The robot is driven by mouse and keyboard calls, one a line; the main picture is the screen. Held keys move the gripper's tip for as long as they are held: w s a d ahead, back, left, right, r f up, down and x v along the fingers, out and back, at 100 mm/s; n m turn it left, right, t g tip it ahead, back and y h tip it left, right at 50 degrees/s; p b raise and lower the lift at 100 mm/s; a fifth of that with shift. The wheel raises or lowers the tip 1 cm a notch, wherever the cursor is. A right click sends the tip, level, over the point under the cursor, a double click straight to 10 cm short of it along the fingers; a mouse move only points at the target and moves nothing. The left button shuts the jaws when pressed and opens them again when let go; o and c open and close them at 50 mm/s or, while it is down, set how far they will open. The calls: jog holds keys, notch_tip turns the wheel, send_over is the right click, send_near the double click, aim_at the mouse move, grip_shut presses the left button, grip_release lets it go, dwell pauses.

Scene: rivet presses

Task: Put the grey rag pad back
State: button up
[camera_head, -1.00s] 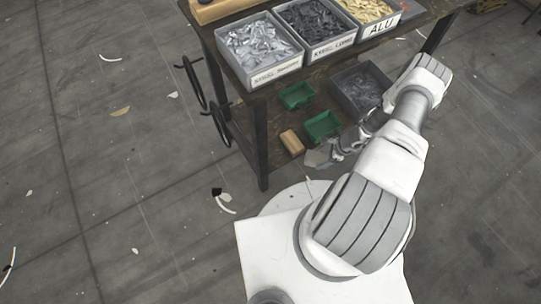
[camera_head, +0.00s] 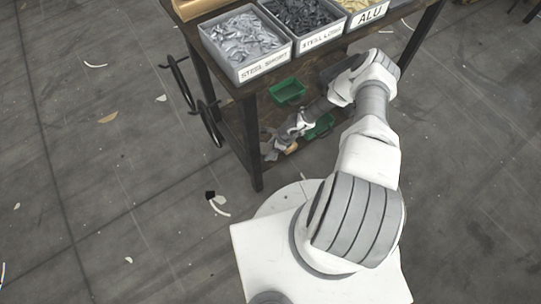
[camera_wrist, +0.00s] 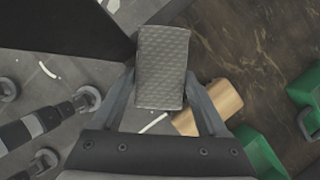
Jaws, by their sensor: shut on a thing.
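The grey rag pad (camera_wrist: 162,68), a quilted rectangular pad, is between the two fingers of my gripper (camera_wrist: 160,76) in the wrist view. My gripper is shut on it and the pad sticks out past the fingertips. In the head view my gripper (camera_head: 283,141) is at the left end of the bench's lower shelf, and the pad is small and mostly hard to make out there. I cannot tell whether the pad touches the shelf.
A wooden block (camera_wrist: 215,106) lies beside the pad on the dark wooden shelf (camera_wrist: 240,40). Green bins (camera_head: 287,91) stand farther along the shelf. A dark bench leg (camera_head: 252,140) stands close on the left. Grey bins of metal parts (camera_head: 243,42) are on the bench top above.

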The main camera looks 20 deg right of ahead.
jog(key=shift+f+b, duration=1.4)
jog(key=shift+f, duration=1)
jog(key=shift+f, duration=0.1)
jog(key=shift+f, duration=0.15)
jog(key=o, duration=1.1)
jog(key=shift+r, duration=0.2)
